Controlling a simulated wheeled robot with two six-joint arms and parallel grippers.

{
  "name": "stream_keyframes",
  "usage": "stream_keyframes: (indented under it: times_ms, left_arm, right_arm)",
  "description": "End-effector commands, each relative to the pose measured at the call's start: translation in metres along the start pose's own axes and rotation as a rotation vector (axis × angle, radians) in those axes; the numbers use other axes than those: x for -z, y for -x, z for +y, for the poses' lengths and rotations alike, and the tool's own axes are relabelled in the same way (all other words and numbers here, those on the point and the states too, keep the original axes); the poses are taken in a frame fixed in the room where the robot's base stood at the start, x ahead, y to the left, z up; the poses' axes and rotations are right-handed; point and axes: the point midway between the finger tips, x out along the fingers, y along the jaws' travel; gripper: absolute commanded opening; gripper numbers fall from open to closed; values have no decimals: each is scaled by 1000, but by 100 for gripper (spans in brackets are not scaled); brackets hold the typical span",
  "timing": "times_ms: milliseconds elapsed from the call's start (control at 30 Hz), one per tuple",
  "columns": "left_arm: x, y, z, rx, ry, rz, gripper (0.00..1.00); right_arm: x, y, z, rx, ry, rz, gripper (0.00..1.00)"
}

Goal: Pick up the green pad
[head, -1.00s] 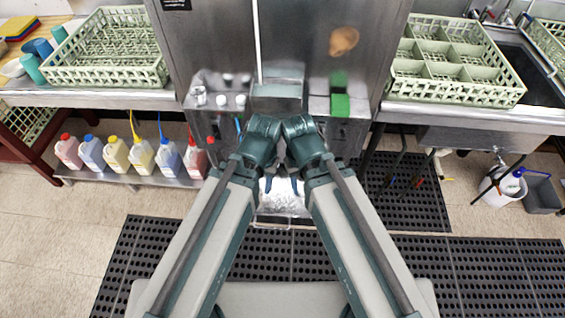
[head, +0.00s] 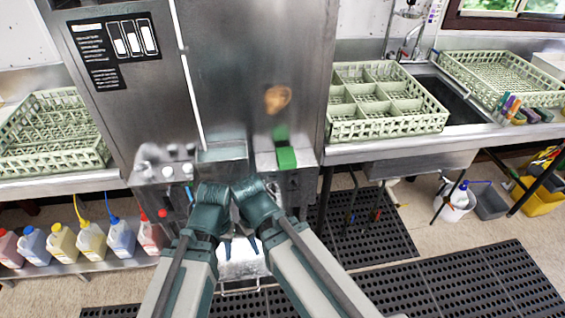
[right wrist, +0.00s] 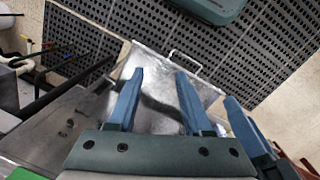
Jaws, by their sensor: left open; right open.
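The green pad (head: 286,158) lies on the small ledge on the front of the steel machine, right of centre in the head view. A patch of green also shows at the lower left corner of the right wrist view. My left gripper (head: 228,247) and right gripper (head: 254,245) point down side by side, below and left of the pad and apart from it. The right gripper (right wrist: 160,80) shows open and empty in the right wrist view, with a finger of the left gripper beside it. Both are open; the forearms partly hide them in the head view.
The steel machine (head: 240,70) stands ahead. Green racks sit on the left counter (head: 55,135) and right counter (head: 385,105). Several bottles (head: 92,240) stand on a low shelf at left. A metal tray (right wrist: 150,95) lies below the grippers. Black mats (head: 460,285) cover the floor.

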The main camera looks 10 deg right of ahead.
Motion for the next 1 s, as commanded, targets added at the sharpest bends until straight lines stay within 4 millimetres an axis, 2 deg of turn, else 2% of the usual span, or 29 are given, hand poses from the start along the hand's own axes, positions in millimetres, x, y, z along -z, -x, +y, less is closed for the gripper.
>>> stream_keyframes:
  times_ms: [467, 600, 667, 767, 900, 1000]
  left_arm:
    - [0, 0, 0, 0, 0, 0, 42]
    - [0, 7, -1, 0, 0, 0, 42]
    - [-1, 19, -2, 0, 0, 0, 42]
    - [-3, 49, -5, 0, 1, 0, 42]
    - [-6, 98, -9, 0, 2, 0, 42]
    - [-8, 127, -12, -1, 2, 0, 42]
  right_arm:
    - [0, 0, 0, 0, 0, 0, 50]
    - [4, 7, 4, 1, -9, 11, 72]
    - [10, 18, 10, 4, -28, 33, 82]
    - [29, 48, 31, 10, -84, 101, 100]
    - [64, 99, 74, 16, -192, 238, 100]
    - [85, 132, 107, 14, -265, 332, 100]
